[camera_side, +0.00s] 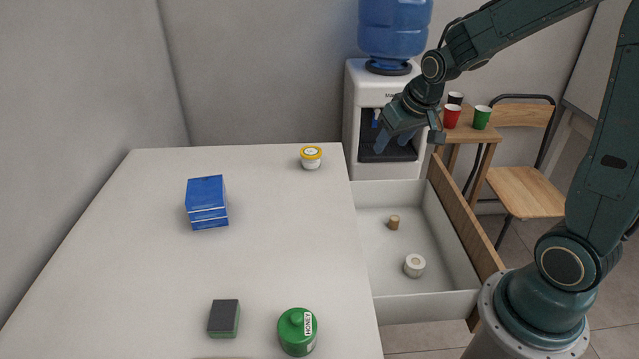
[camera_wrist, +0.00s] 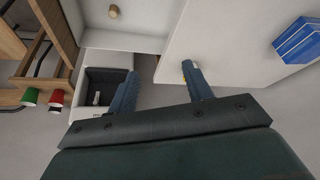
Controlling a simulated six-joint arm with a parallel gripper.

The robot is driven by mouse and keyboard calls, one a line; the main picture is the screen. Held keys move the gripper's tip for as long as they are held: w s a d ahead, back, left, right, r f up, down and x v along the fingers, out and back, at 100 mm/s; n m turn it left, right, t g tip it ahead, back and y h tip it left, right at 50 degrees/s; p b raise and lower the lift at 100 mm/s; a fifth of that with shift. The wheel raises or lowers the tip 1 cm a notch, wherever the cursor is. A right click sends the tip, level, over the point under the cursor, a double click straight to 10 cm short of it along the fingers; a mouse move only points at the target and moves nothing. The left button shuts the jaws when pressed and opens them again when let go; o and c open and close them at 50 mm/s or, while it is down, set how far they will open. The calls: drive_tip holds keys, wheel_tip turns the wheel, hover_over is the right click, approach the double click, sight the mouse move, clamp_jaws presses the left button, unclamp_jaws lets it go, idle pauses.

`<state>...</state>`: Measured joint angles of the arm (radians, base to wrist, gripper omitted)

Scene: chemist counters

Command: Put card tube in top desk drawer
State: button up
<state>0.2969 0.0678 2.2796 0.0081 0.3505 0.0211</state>
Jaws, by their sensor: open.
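The desk drawer (camera_side: 440,212) is pulled open at the right side of the white desk. A small brown cylinder (camera_side: 394,222), likely the card tube, stands on the drawer floor toward the back. It also shows at the top of the wrist view (camera_wrist: 113,12). My gripper (camera_side: 396,143) is open, raised above the far end of the drawer, in front of the water dispenser. In the wrist view my gripper (camera_wrist: 160,72) has its two blue fingers spread with nothing between them. It is clear of the brown cylinder.
A whitish roll (camera_side: 414,266) lies in the drawer's near part. On the desk (camera_side: 270,240) are a yellow-lidded tub (camera_side: 311,157), a blue box (camera_side: 207,203), a dark sponge (camera_side: 223,318) and a green honey jar (camera_side: 297,333). A water dispenser (camera_side: 357,90) stands behind.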

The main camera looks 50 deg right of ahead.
drive_tip(key=s+a+r+n, duration=0.1)
drive_tip(key=s+a+r, duration=0.2)
drive_tip(key=s, duration=0.3)
drive_tip(key=s+a+r+n+y, duration=0.1)
drive_tip(key=s+a+r, duration=0.2)
drive_tip(key=s, duration=0.3)
drive_tip(key=s+a+r+n, duration=0.1)
drive_tip(key=s+a+r, duration=0.3)
drive_tip(key=s+a, duration=0.1)
drive_tip(key=shift+s+a+n+t+y, duration=0.2)
drive_tip(key=shift+s+n+t+y, duration=0.15)
drive_tip(key=shift+s, duration=0.55)
